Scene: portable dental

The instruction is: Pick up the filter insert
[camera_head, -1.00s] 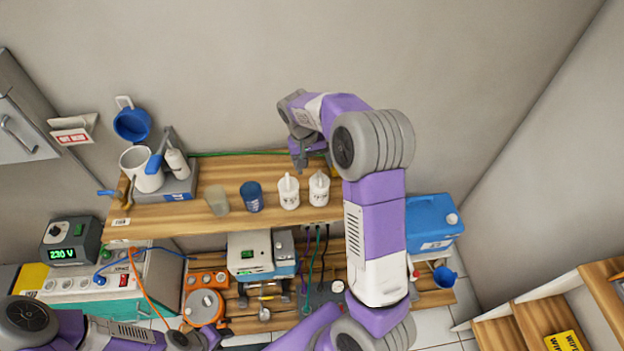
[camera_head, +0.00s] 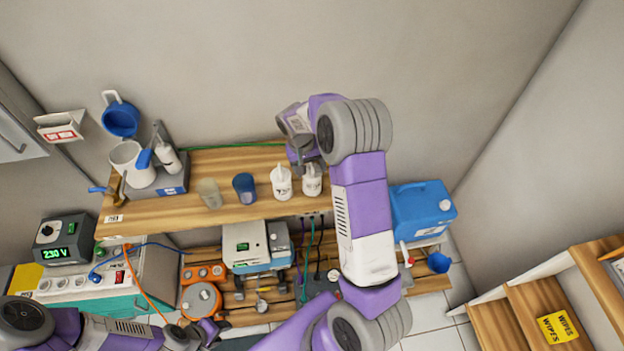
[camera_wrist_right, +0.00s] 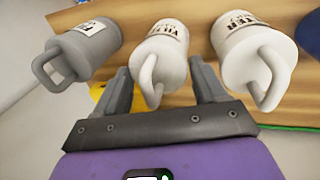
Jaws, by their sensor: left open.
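In the right wrist view, a white canister (camera_wrist_right: 165,45) is in the middle, another (camera_wrist_right: 245,45) is on the right, and a grey one (camera_wrist_right: 90,48) is on the left. My left gripper (camera_head: 210,330) is open and empty, low at the left.
A blue cup (camera_head: 244,187) and a translucent cup (camera_head: 209,193) stand left of the canisters on the shelf (camera_head: 160,212). A grey unit with a white jug (camera_head: 132,164) is further left. A blue jerrycan (camera_head: 422,210) is right of my right arm.

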